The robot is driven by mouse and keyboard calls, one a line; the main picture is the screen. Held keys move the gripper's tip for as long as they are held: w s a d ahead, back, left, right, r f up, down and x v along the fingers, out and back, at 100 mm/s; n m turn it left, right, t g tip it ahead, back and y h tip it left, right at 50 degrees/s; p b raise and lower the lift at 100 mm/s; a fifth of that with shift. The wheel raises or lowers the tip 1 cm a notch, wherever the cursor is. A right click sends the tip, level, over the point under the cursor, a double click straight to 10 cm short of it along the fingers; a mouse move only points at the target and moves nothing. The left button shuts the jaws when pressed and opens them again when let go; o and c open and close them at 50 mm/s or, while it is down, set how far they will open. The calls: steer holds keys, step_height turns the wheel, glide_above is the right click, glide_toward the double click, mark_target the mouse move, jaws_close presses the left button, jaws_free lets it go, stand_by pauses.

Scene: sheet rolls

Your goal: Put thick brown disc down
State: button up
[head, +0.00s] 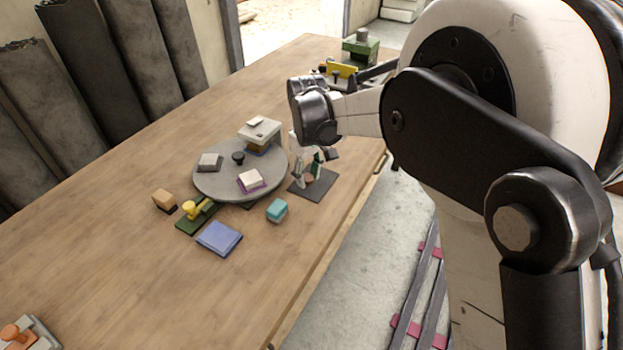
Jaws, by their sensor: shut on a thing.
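My gripper (309,172) points down at the right of the round grey turntable, low over a dark square mat (322,188). Its fingers are shut on a small brown thing, which I take for the thick brown disc (309,177). The disc is mostly hidden by the fingers. I cannot tell whether it touches the mat.
The round grey turntable (218,183) carries several small blocks and a dark knob. Around it are a teal block (277,209), a blue square pad (219,238), a green-yellow fixture (195,211) and a tan block (165,199). The table's front left is mostly clear.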

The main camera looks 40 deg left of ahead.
mark_target(308, 178)
steer(key=shift+f, duration=1.2)
steer(key=shift+f, duration=0.1)
steer(key=o, duration=0.8)
step_height(308, 178, up, 12)
steer(key=shift+r+p, duration=0.15)
steer(key=shift+p, duration=0.6)
steer(key=shift+d, duration=0.1)
